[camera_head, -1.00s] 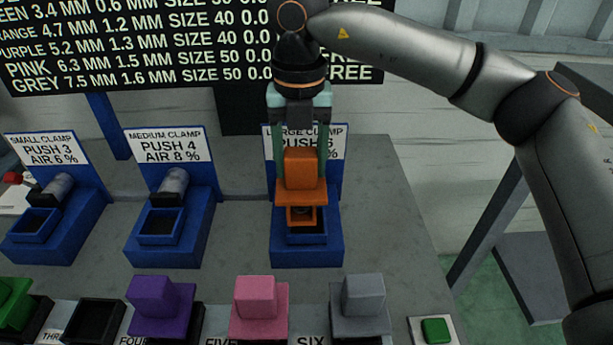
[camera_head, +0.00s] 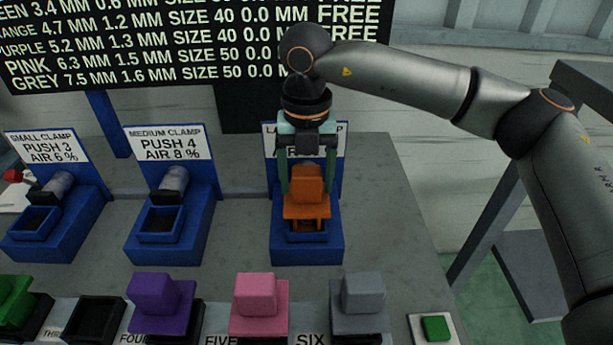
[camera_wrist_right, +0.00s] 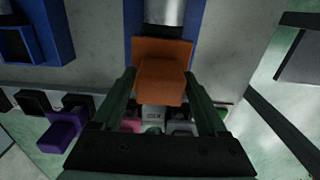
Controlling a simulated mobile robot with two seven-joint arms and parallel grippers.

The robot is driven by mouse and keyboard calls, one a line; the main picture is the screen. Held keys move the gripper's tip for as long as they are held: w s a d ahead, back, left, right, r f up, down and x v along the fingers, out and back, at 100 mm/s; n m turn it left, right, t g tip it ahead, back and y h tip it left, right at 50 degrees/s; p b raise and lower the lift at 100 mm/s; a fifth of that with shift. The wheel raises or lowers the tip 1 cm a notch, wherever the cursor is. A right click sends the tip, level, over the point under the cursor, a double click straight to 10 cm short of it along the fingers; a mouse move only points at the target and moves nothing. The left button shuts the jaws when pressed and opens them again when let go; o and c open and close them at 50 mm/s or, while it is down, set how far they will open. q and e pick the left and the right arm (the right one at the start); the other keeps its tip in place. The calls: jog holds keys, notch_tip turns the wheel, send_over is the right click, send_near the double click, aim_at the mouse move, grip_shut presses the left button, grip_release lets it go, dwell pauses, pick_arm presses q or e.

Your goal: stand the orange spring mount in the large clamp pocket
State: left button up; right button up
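The orange spring mount (camera_head: 306,190) is upright over the pocket of the large clamp (camera_head: 307,252), a blue block with a raised rim. Its lower part reaches into the pocket opening; I cannot tell whether it touches the floor. My right gripper (camera_head: 308,185) comes from above, with one finger on each side of the mount's upper block. In the right wrist view the mount (camera_wrist_right: 161,82) sits between the fingertips (camera_wrist_right: 161,75), which appear to be against its sides. The large clamp's sign is partly hidden behind the gripper. My left gripper is not in view.
The medium clamp (camera_head: 167,240) and small clamp (camera_head: 47,238) stand to the left. Purple (camera_head: 160,305), pink (camera_head: 258,303) and grey (camera_head: 359,302) mounts line the front, with an empty black holder (camera_head: 93,320) and a green button (camera_head: 436,328). Bare table lies right of the large clamp.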

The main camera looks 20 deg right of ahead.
jog(key=shift+o, duration=1.1)
notch_tip(320, 180, up, 12)
jog(key=shift+r+p, duration=0.15)
jog(key=shift+p, duration=0.15)
